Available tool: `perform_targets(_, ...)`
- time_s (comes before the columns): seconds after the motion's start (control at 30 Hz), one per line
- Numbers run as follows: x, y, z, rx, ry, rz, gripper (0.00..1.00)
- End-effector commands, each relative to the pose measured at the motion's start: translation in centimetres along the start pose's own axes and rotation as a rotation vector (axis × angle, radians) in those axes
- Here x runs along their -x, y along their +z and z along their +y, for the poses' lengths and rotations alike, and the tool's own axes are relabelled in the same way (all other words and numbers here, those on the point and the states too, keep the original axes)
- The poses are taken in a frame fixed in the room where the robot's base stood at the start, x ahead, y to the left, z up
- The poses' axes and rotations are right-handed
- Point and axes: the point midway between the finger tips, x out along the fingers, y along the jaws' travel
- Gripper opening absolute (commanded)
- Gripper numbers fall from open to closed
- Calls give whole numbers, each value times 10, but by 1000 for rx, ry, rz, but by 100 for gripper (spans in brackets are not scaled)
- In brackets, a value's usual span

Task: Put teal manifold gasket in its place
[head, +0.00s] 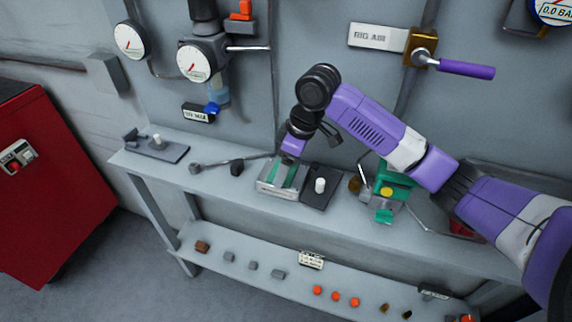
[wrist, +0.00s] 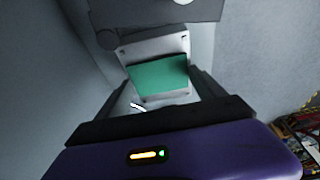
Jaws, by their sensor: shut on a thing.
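The teal manifold gasket (wrist: 158,76) is a flat teal piece between the two fingers of my gripper (wrist: 166,88) in the wrist view. My gripper is shut on it. A pale metal plate with small corner holes (wrist: 158,46) shows behind and around the gasket; I cannot tell whether they touch. In the head view my gripper (head: 291,158) points down over a pale metal block (head: 267,190) on the bench. Teal strips (head: 275,174) show at the block; I cannot tell which part is the held gasket. The fingertips are too small there to make out.
A dark plate with a white peg (head: 320,186) stands just right of the block. A green device with a yellow knob (head: 388,185) is farther right. A black lever tool (head: 236,168) lies left. The bench (head: 225,182) is bare in front of it. The wall is close behind.

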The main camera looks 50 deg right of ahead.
Motion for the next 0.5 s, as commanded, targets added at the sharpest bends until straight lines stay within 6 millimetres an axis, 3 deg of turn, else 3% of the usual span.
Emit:
perform_targets(0.1, -5, 1, -1, 0, -2, 0, 34)
perform_targets(0.13, -4, 1, -1, 0, -2, -1, 83)
perform_targets(0.2, -4, 1, 0, 0, -2, -2, 97)
perform_targets(0.23, -4, 1, 0, 0, -1, -2, 100)
perform_targets(0.5, -5, 2, 1, -3, 1, -2, 100)
